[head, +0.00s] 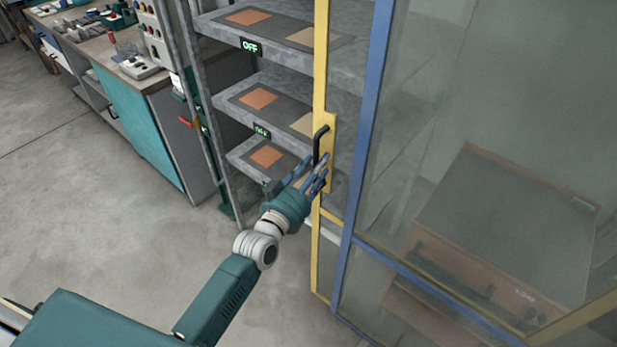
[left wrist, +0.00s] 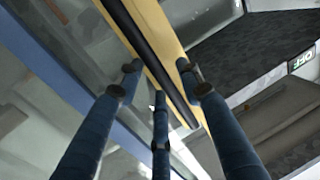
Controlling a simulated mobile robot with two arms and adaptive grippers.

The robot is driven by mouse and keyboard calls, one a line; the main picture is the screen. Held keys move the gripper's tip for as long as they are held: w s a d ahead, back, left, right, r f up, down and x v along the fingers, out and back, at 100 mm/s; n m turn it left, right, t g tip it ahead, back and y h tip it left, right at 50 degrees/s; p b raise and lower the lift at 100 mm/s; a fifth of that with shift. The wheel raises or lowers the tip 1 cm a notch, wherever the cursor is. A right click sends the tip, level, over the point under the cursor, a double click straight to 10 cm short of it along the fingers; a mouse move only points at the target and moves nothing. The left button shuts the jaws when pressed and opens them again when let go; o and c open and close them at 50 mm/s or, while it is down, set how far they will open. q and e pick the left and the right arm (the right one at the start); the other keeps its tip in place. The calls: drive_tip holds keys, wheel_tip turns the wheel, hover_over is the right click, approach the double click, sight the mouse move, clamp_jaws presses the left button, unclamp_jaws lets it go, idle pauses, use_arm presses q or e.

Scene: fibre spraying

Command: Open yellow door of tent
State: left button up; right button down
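The yellow door frame (head: 320,75) of the tent stands upright near the middle of the head view, beside a blue post (head: 368,130). A black handle (head: 319,142) sits on its yellow plate. My left gripper (head: 310,172) is at the lower part of this handle, with its blue fingers spread. In the left wrist view the handle (left wrist: 152,55) runs diagonally between the dark tips of the outer fingers (left wrist: 160,82), and a third finger is below. I see no clear grip on the handle. My right gripper is not in view.
Grey shelves (head: 285,90) with orange squares and "OFF" signs stand left of and behind the door frame. A workbench (head: 140,125) with teal panels is at the upper left. A dark-topped box (head: 510,220) shows through the clear panel. The floor (head: 90,215) at left is open.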

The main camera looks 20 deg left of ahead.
use_arm(q)
drive_tip(key=s+a, duration=0.2)
drive_tip(key=s, duration=0.9)
drive_tip(key=shift+a, duration=0.1)
drive_tip(key=s+a+f+g+y+b, duration=0.1)
drive_tip(key=s+f+g, duration=0.25)
drive_tip(key=f, duration=0.85)
drive_tip(key=s+a+f+g, duration=0.15)
drive_tip(key=s+f, duration=0.25)
drive_tip(key=f, duration=0.8)
drive_tip(key=s+f+g+y+b, duration=0.1)
drive_tip(key=s+f+g, duration=0.2)
drive_tip(key=f, duration=0.8)
drive_tip(key=s+f+g, duration=0.3)
drive_tip(key=s+f, duration=0.5)
drive_tip(key=s, duration=0.3)
drive_tip(key=s+a+f+g+y+b, duration=0.1)
drive_tip(key=s+f+g, duration=0.1)
drive_tip(key=s+f, duration=0.6)
drive_tip(key=s+a+f+g+b, duration=0.1)
drive_tip(key=s+f+g, duration=0.2)
drive_tip(key=s+f, duration=0.5)
drive_tip(key=s, duration=0.7)
drive_tip(key=shift+s+a+g, duration=0.2)
drive_tip(key=shift+a+g, duration=0.05)
drive_tip(key=shift+g, duration=0.05)
drive_tip(key=shift+c, duration=0.7)
